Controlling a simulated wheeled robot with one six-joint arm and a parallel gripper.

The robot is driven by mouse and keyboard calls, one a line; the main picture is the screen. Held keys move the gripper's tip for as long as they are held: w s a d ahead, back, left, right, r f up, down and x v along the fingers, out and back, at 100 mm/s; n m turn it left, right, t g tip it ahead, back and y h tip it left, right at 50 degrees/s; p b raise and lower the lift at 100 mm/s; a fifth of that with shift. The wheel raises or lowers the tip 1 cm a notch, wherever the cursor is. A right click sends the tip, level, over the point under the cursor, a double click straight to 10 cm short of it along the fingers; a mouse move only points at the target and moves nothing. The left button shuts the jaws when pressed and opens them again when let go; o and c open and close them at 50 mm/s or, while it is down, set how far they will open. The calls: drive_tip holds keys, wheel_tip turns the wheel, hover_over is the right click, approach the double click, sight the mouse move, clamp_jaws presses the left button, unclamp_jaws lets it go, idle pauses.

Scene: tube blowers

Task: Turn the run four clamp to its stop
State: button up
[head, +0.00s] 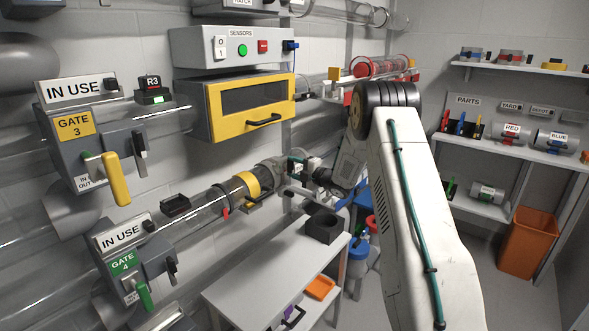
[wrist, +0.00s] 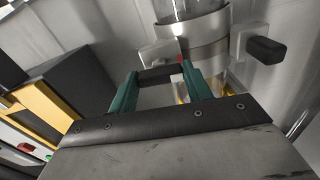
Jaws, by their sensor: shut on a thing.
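The run four tube (head: 195,212) runs from the green GATE 4 box (head: 125,262) up to the right, with a yellow band and a grey collar (head: 270,172) near its far end. In the wrist view the clamp (wrist: 190,50) is a pale metal band around a clear tube, with a red mark at its lower edge. A dark handle grip (wrist: 160,75) sits at the band's lower left. My gripper (wrist: 158,78) has its green fingers shut on this grip. It also shows small in the head view (head: 297,166), at the far end of the tube. The clamp's stop cannot be made out.
A second black knob (wrist: 265,48) sticks out right of the clamp. A yellow-framed box (head: 250,105) hangs above the tube. A white table (head: 265,290) with a black block (head: 323,228) stands below. Shelves (head: 500,143) and an orange bin (head: 527,245) are at the right.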

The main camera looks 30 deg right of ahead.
drive_tip(key=shift+n, duration=0.5)
drive_tip(key=o, duration=1)
drive_tip(key=shift+v, duration=3.95)
